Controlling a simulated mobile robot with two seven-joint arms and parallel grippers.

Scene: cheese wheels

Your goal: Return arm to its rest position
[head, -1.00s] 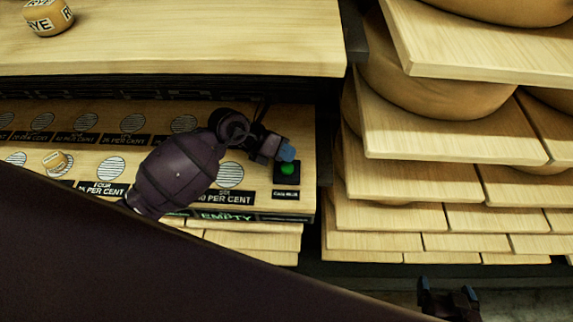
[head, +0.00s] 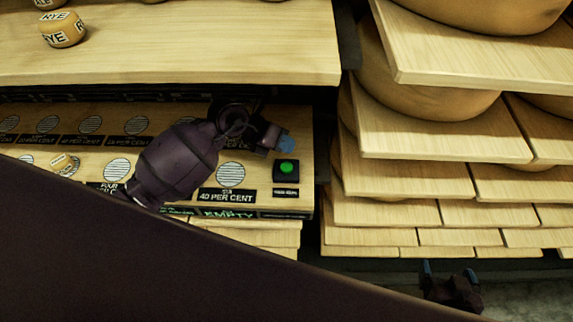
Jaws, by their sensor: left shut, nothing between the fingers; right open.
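My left arm comes in from the left, and a large dark link of mine covers the lower left of the head view. My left gripper (head: 284,144), with blue fingertips, is over the right part of the wooden panel (head: 264,118). It is shut and empty, a little above and apart from the green button (head: 287,168) on its black plate. My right gripper (head: 448,270) is low at the right, near the bottom edge, with its blue-tipped fingers apart and nothing between them.
The panel has several striped round spots (head: 230,174) with labels and a small wooden piece (head: 62,163). A shelf (head: 200,50) above holds a RYE-marked wheel (head: 62,30). Stacked boards (head: 440,130) with large cheese wheels (head: 400,92) stand close on the right.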

